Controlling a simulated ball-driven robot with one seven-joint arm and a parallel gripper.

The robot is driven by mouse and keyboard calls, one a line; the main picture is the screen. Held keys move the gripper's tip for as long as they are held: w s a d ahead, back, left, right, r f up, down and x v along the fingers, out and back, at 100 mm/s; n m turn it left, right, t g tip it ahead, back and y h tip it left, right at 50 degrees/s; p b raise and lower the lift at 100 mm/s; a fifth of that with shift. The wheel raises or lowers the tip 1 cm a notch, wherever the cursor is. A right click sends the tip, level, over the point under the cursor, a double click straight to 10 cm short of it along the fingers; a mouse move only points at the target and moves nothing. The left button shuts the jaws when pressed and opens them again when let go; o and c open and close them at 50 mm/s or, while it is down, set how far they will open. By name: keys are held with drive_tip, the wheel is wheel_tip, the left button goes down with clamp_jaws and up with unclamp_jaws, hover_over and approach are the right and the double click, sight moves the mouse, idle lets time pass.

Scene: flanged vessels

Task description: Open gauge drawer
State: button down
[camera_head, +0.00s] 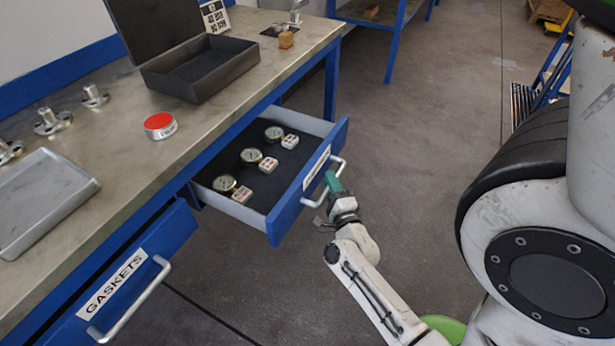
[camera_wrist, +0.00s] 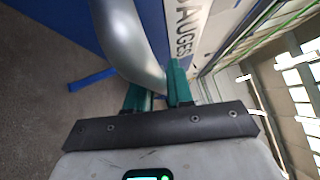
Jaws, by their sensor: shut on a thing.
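The gauge drawer (camera_head: 287,217) is blue-fronted and stands pulled out from under the workbench. Several round gauges, one of them nearest the front corner (camera_head: 224,183), lie in it beside small white blocks on a dark liner. Its metal handle (camera_head: 323,186) is on the front face, and the handle also shows large in the wrist view (camera_wrist: 128,40). My gripper (camera_head: 331,184) is at the handle, with its green fingers shut on it. In the wrist view the fingers (camera_wrist: 158,85) are at the handle, beside the label reading "GAUGES" (camera_wrist: 187,25).
On the workbench (camera_head: 120,130) are an open black case (camera_head: 200,75), a red-topped round tin (camera_head: 160,125), a grey tray (camera_head: 40,200) and metal flanged fittings (camera_head: 52,121).

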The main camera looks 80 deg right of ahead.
drive_tip(key=s+a+b, duration=0.1)
drive_tip(key=s, duration=0.6)
drive_tip(key=shift+s+a, duration=0.15)
drive_tip(key=shift+a, duration=0.25)
drive_tip(key=shift+f, duration=0.1)
drive_tip(key=c, duration=1.1)
unclamp_jaws()
drive_tip(key=v, duration=1)
drive_tip(key=shift+s+a+b, duration=0.2)
drive_tip(key=shift+a+b, duration=0.15)
drive_tip(key=shift+b, duration=0.1)
